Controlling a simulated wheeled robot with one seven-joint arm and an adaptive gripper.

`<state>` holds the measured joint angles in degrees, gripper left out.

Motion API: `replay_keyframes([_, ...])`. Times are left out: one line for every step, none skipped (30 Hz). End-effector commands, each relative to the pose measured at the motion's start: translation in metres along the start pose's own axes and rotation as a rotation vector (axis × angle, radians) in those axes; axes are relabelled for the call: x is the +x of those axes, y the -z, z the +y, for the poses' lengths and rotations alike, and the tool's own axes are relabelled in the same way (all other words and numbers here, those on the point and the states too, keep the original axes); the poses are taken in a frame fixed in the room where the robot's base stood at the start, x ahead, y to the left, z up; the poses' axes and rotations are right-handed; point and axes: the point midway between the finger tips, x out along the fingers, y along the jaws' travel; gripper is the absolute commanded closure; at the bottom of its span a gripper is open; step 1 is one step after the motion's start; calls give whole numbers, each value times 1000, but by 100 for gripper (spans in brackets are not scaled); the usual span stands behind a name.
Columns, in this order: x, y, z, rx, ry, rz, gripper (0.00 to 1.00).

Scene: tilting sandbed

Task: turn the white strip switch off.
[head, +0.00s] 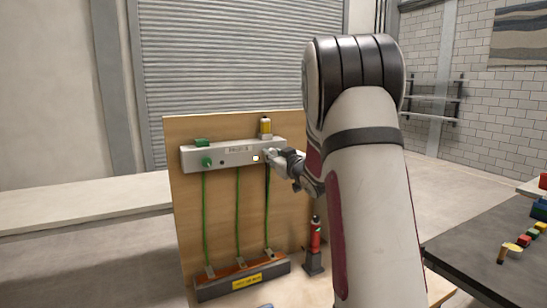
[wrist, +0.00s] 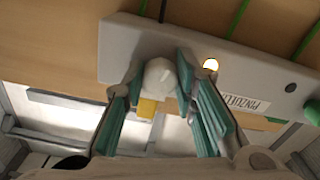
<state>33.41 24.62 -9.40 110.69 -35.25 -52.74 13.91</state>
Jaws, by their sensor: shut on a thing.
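The white strip (head: 225,153) is a long pale bar mounted across the upper part of a wooden board. It fills the upper part of the wrist view (wrist: 255,85), where its label appears upside down. The white strip switch, a rounded pale knob (wrist: 159,78), sits near one end of the strip. My gripper (head: 272,156) is at the strip's right end in the head view. In the wrist view its teal-padded fingers (wrist: 159,70) are closed on both sides of the knob. A small light (wrist: 210,65) beside the knob glows white with an orange edge. The knob is hidden in the head view.
The wooden board (head: 185,230) has green cables running down to a dark base block (head: 240,281). A dark table (head: 490,260) is at right.

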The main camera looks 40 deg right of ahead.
Motion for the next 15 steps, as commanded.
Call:
replay_keyframes([1,0,-1,-41,1,1,100])
replay_keyframes([1,0,-1,-69,1,1,100])
replay_keyframes([1,0,0,-108,1,1,100])
replay_keyframes([1,0,-1,-137,1,1,100])
replay_keyframes([1,-1,-1,-166,1,1,100])
replay_keyframes([1,-1,-1,-204,1,1,100])
replay_keyframes([2,-1,-1,-233,1,1,100])
replay_keyframes([2,-1,-1,-261,1,1,100])
replay_keyframes([2,-1,-1,-299,1,1,100])
replay_keyframes([2,0,-1,-327,1,1,100])
replay_keyframes([2,0,-1,-355,1,2,100])
replay_keyframes([2,0,-1,-392,0,2,100])
replay_keyframes([2,0,0,-421,0,2,100])
replay_keyframes([2,-1,0,-448,0,2,100])
replay_keyframes([2,-1,0,-482,0,1,100])
